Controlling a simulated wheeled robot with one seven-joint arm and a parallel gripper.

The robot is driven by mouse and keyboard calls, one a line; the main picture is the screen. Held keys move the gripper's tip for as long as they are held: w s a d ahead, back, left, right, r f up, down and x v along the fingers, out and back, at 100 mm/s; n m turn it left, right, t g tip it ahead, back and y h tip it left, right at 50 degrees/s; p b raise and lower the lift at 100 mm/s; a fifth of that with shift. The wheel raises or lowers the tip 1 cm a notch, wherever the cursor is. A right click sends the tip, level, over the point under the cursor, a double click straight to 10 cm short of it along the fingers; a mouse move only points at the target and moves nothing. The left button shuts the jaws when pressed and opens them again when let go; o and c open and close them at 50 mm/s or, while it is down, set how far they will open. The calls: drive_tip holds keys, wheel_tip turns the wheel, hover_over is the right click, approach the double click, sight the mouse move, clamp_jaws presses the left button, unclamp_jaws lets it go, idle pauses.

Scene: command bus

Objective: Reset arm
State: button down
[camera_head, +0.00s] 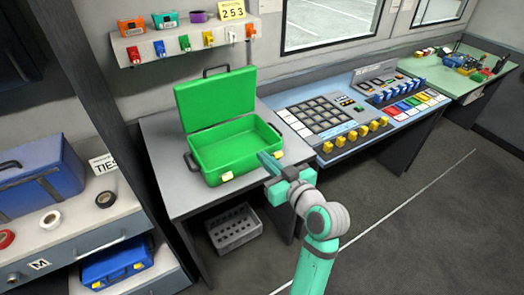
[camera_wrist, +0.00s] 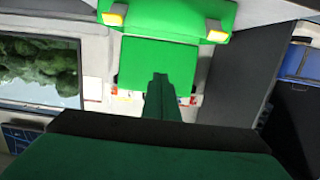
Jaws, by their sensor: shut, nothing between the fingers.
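My gripper (camera_head: 270,163) is shut and empty. In the head view it is at the end of my raised teal arm, in front of the right front corner of an open green case (camera_head: 240,160). Its fingers overlap the case's edge in the picture; I cannot tell whether they touch it. The case stands on a grey desk with its lid (camera_head: 215,100) up, and its inside looks empty. In the wrist view my gripper (camera_wrist: 160,80) points toward the green case (camera_wrist: 175,14), whose yellow latches show at the top.
A control console (camera_head: 345,115) with keys and yellow knobs adjoins the desk on the right. A grey crate (camera_head: 233,228) is under the desk. Shelves with a blue case (camera_head: 40,175) and tape rolls stand at left. The floor (camera_head: 420,215) at right is clear.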

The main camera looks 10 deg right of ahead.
drive_tip(key=s+a+f+m+h, duration=0.2)
drive_tip(key=s+a+f+m, duration=0.15)
drive_tip(key=s+f, duration=0.55)
drive_tip(key=s+a+f+m+h, duration=0.25)
drive_tip(key=s+a+f, duration=0.2)
drive_tip(key=f, duration=0.75)
drive_tip(key=s+a+n, duration=0.1)
drive_tip(key=s+a, duration=0.2)
drive_tip(key=s, duration=1)
drive_tip(key=s+a+n, duration=0.1)
drive_tip(key=s+a, duration=0.2)
drive_tip(key=s, duration=1.1)
drive_tip(key=shift+a+r+n, duration=0.35)
drive_tip(key=shift+n, duration=0.05)
